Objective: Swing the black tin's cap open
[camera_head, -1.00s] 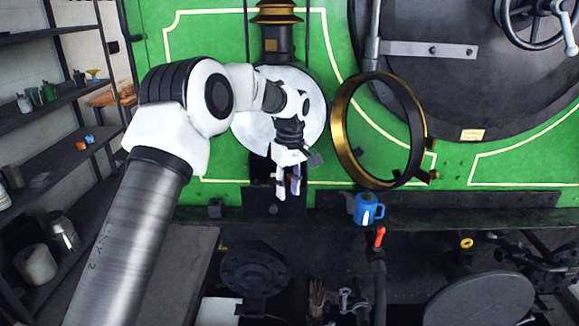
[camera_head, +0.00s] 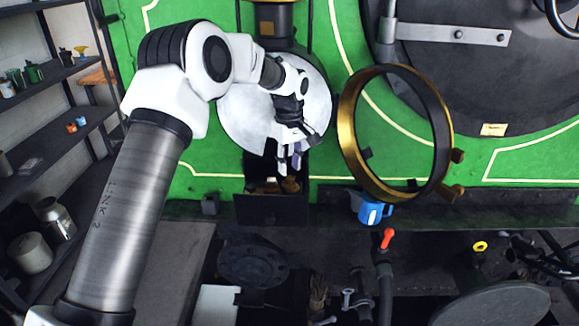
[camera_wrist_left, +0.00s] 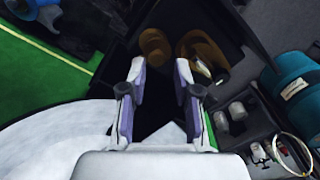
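A black box (camera_head: 269,209) is fixed low on the green front, below a white disc. Its top is open and brown objects show inside it. I take it for the black tin, but cannot tell which part is its cap. My left gripper (camera_head: 289,167) points down in front of the disc, at the box's opening. In the left wrist view its two fingers (camera_wrist_left: 160,65) are apart with nothing between them. Beyond the fingertips lie a brown rounded piece (camera_wrist_left: 153,46) and a brown curved piece (camera_wrist_left: 203,52) in the dark box. My right gripper is out of view.
A brass-rimmed ring (camera_head: 349,135) stands out just right of the white disc (camera_head: 245,125). A blue can (camera_head: 372,212) and a red-topped lever (camera_head: 387,239) are below it. Shelves (camera_head: 58,77) stand at the left.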

